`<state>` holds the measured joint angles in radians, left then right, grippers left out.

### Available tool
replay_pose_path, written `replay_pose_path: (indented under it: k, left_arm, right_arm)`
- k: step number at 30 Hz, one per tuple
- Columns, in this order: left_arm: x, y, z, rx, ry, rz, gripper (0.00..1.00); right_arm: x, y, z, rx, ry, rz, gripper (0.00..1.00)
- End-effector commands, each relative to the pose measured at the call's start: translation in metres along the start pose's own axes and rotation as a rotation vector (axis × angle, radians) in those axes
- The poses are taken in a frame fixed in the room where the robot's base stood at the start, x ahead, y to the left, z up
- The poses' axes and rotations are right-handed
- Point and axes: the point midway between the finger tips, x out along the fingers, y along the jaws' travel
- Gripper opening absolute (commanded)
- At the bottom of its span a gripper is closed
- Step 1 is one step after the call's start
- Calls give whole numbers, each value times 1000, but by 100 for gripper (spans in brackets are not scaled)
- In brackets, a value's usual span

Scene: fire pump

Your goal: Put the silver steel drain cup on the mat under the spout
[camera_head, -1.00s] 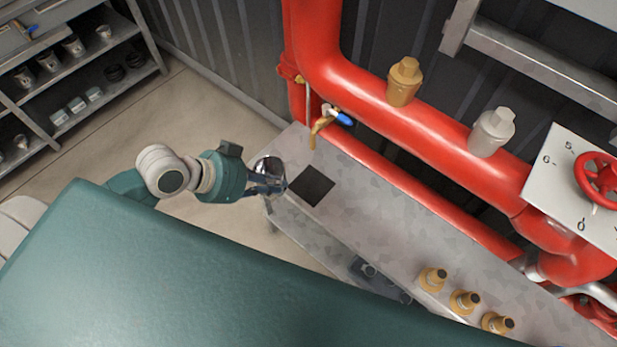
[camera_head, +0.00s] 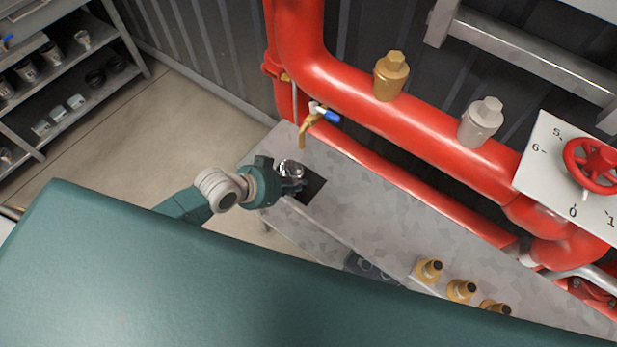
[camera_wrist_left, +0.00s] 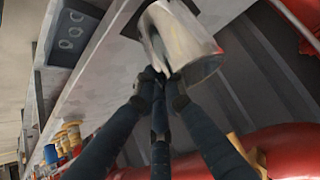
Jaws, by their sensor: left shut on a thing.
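The silver steel drain cup (camera_head: 291,170) is held by my left gripper (camera_head: 290,185) over the left part of the black mat (camera_head: 312,190). The cup also shows in the left wrist view (camera_wrist_left: 184,45), with the fingers (camera_wrist_left: 163,85) shut on it. The cup and gripper hide part of the mat. I cannot tell whether the cup touches the mat. The brass spout (camera_head: 304,133) with a blue handle is just behind the cup, on the red pipe. My right gripper is not in view.
The mat lies on a grey metal bench (camera_head: 370,220). Several brass fittings (camera_head: 461,290) stand at its near right. Red pipes (camera_head: 420,125) run behind the bench. A shelf rack (camera_head: 70,90) with cups stands at the far left. My green body fills the front.

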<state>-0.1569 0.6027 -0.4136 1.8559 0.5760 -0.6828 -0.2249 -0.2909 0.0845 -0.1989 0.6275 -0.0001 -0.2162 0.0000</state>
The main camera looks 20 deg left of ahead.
Motion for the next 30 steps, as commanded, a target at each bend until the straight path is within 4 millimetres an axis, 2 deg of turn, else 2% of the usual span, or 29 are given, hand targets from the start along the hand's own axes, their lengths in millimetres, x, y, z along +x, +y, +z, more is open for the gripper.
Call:
replay_pose_path:
  k: [1,3,11,16,29,30]
  left_arm:
    - [7,-1,-11,-2,3,-1,0]
    - [15,-1,-18,-1,3,0,0]
    - [32,-3,-36,-1,2,0,0]
    - [52,-1,-14,-2,-5,0,0]
    - [59,-1,-7,0,-1,-1,0]
    - [59,-1,-7,0,-1,-1,17]
  right_arm:
    - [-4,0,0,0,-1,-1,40]
    - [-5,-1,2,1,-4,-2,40]
    - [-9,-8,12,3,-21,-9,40]
    - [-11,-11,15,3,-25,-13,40]
    - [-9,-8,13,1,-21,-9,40]
    - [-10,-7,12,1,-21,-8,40]
